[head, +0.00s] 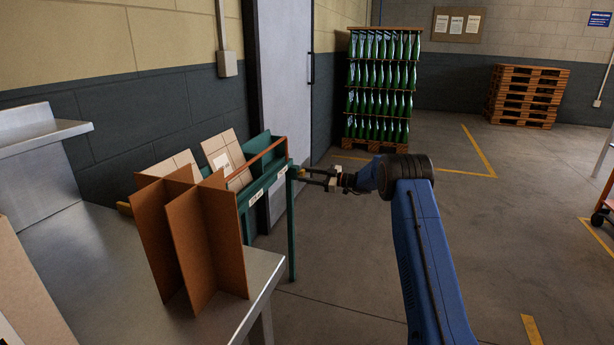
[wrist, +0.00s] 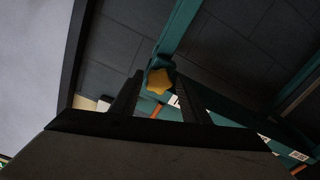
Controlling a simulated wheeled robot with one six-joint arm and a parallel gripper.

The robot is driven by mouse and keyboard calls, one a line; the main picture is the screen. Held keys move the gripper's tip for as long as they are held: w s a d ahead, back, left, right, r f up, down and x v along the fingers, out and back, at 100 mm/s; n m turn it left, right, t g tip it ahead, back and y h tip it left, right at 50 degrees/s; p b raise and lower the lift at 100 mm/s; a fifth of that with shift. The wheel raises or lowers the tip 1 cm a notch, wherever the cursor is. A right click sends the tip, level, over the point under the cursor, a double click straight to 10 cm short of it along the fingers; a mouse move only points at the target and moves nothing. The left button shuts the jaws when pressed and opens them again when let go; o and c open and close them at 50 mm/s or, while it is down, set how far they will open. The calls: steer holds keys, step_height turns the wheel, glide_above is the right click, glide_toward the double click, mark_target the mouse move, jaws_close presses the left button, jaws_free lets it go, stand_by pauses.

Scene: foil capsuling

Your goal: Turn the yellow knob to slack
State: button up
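The yellow knob (wrist: 159,80) is star-shaped and sits on a green bar of the frame in the wrist view. My gripper (wrist: 161,92) points at it with one dark finger on each side. The fingers stand apart, with a small gap beside the knob on both sides. How deep the knob lies between the fingertips I cannot tell. In the head view my gripper (head: 308,178) is level, its tips close to the top of the green post (head: 291,225) at the rack's right end. The knob is too small to make out clearly there.
The green rack (head: 248,196) holds cardboard pieces (head: 223,152) and has an orange rail. A cardboard divider (head: 190,235) stands on the steel table (head: 95,270) at the left. A pallet of green bottles (head: 380,90) stands behind.

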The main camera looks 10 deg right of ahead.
steer(key=shift+o, duration=0.3)
steer(key=shift+r, duration=0.1)
steer(key=shift+s+d, duration=0.1)
steer(key=shift+d, duration=0.15)
steer(key=v, duration=1.7)
